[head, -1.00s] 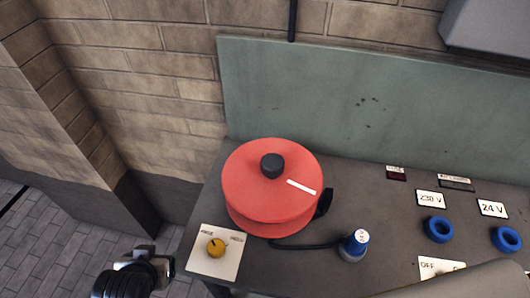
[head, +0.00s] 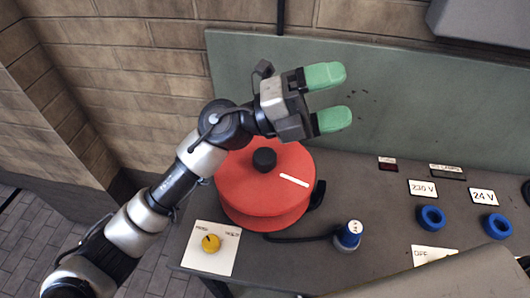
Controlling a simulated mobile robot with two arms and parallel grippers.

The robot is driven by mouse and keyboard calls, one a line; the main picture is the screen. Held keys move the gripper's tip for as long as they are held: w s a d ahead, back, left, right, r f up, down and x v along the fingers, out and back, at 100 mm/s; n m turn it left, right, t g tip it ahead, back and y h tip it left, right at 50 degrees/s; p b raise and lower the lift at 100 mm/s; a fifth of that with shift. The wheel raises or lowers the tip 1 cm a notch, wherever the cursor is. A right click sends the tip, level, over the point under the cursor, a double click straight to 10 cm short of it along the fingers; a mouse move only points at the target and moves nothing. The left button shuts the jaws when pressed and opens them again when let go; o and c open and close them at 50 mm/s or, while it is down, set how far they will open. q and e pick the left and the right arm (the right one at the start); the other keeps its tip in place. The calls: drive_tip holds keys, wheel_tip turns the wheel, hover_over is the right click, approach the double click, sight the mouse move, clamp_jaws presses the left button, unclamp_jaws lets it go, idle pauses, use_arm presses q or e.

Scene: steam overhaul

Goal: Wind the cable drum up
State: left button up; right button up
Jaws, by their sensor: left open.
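The red cable drum (head: 262,195) sits on the grey bench with a black knob (head: 264,160) on its top and a white stripe on its face. My right gripper is not in view.
A plate with a yellow rotary knob (head: 211,242) lies left in front of the drum. Blue sockets (head: 431,217) and (head: 491,225) sit under the 230 V and 24 V labels. A green-grey panel (head: 420,110) stands behind the bench.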

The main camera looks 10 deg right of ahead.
use_arm(q)
wheel_tip(320, 180, down, 5)
drive_tip(key=s+d+m+g+y, duration=0.25)
drive_tip(key=m+y, duration=0.25)
drive_tip(key=y, duration=0.3)
drive_tip(key=t+y, duration=0.7)
drive_tip(key=y, duration=0.7)
approach(265, 155)
drive_tip(key=f+p, duration=0.1)
drive_tip(key=f, duration=0.3)
drive_tip(key=f+p, duration=0.2)
drive_tip(key=f, duration=0.2)
drive_tip(key=shift+s+a+f, duration=0.1)
drive_tip(key=shift+a+f, duration=0.1)
drive_tip(key=shift+f, duration=0.75)
drive_tip(key=c, duration=1.3)
